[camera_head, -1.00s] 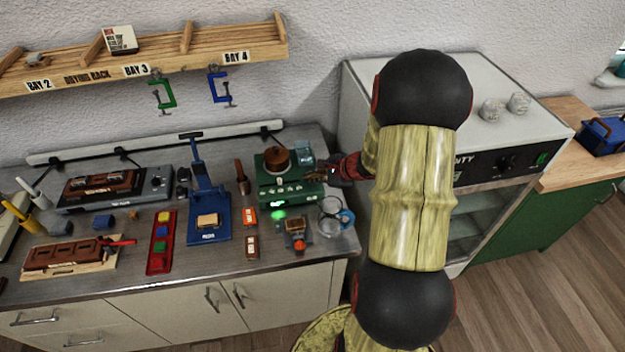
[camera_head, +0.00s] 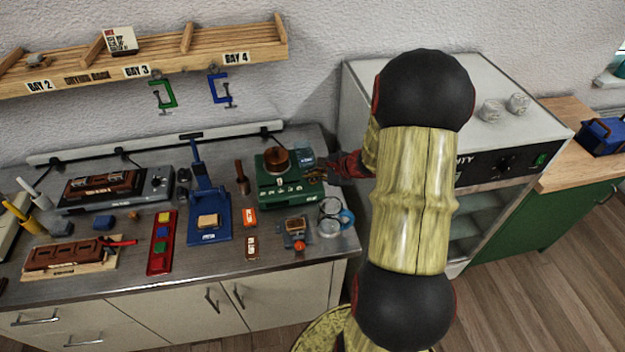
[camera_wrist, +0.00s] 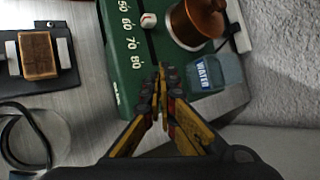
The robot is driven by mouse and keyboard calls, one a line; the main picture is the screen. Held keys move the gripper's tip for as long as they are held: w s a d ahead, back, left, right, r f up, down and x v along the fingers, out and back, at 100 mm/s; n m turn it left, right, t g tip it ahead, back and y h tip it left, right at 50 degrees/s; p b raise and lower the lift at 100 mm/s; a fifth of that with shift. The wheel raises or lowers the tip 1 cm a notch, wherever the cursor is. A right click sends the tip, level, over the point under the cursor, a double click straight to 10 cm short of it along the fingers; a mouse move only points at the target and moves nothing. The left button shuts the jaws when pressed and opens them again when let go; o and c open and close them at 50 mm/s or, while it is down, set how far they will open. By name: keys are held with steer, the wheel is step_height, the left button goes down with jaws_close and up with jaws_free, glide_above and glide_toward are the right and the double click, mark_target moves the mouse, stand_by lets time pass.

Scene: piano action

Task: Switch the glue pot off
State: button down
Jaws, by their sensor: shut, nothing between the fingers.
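The glue pot has a green base (camera_head: 270,192) with a brown pot (camera_head: 277,161) on top, near the back right of the bench. In the wrist view its base (camera_wrist: 125,62) shows a scale from 50 to 80 and a white knob (camera_wrist: 149,20) with a red mark; the coppery pot (camera_wrist: 190,22) is beside it. No lit indicator shows on the base. My gripper (camera_head: 314,174) is shut and empty at the base's right end. In the wrist view its fingertips (camera_wrist: 162,72) overlap the base; contact is unclear, and they may hide the switch.
A clear container marked WATER (camera_wrist: 216,73) stands close to the fingertips. A glass jug (camera_head: 330,217) and a small device with an orange part (camera_head: 298,236) stand in front. The white oven (camera_head: 480,90) is to the right.

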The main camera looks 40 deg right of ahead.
step_height(320, 180, up, 6)
steer(key=p, duration=0.4)
stand_by(0.6)
steer(key=s+a+r+n+g+y, duration=0.1)
steer(key=s+a+r+n+g, duration=0.15)
steer(key=s+a+n, duration=0.35)
steer(key=s+a+r+n+g+y, duration=0.1)
steer(key=s+a+n+g, duration=0.3)
steer(key=a, duration=0.5)
steer(key=s+a+r+n+t+h+b, duration=0.3)
steer(key=s+a+r+n, duration=0.7)
steer(key=a+r+n, duration=0.4)
steer(key=shift+a+n+h+b, duration=0.35)
steer(key=shift+n+b, duration=0.15)
steer(key=shift+b, duration=0.15)
